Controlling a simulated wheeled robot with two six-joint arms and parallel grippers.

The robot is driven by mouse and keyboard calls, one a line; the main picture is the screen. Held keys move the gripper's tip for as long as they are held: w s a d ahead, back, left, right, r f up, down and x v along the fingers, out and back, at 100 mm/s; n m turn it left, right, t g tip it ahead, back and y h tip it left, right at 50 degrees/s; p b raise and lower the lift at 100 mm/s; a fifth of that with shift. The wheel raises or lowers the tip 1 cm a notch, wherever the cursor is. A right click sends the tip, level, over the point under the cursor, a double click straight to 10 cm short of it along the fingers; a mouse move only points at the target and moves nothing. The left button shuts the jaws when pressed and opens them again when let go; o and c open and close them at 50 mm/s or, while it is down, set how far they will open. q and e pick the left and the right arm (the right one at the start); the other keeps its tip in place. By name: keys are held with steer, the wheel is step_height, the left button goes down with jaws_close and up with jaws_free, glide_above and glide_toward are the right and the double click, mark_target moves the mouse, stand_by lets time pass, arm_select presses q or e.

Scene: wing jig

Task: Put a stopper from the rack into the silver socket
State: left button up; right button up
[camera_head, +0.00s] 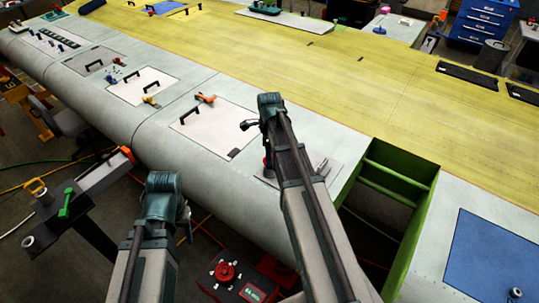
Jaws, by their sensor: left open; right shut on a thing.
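My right arm reaches over the wing, and its gripper (267,163) is mostly hidden behind the arm, low over a small pale plate (318,166). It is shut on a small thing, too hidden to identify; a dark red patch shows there. My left arm (162,200) ends at the wing's front edge, and its gripper is hidden behind it. I cannot tell for certain which thing is the rack. A silver ring-like piece (28,242) sits on the dark stand at left, and a silver knob (516,293) on the blue panel at right; I cannot tell if either is the socket.
The grey wing skin (95,80) carries pale panels with black handles and orange tools (206,98). An open green-framed bay (395,185) lies right of my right arm. A red box (240,280) is below, between my arms. A blue panel (490,255) lies at right.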

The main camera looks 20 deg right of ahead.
steer(key=shift+f+b, duration=0.6)
steer(key=shift+f, duration=0.05)
steer(key=o, duration=1.4)
steer(key=shift+r, duration=0.1)
step_height(320, 180, up, 8)
steer(key=p, duration=0.7)
steer(key=shift+f+p, duration=0.25)
steer(key=shift+p, duration=0.1)
steer(key=shift+f, duration=0.1)
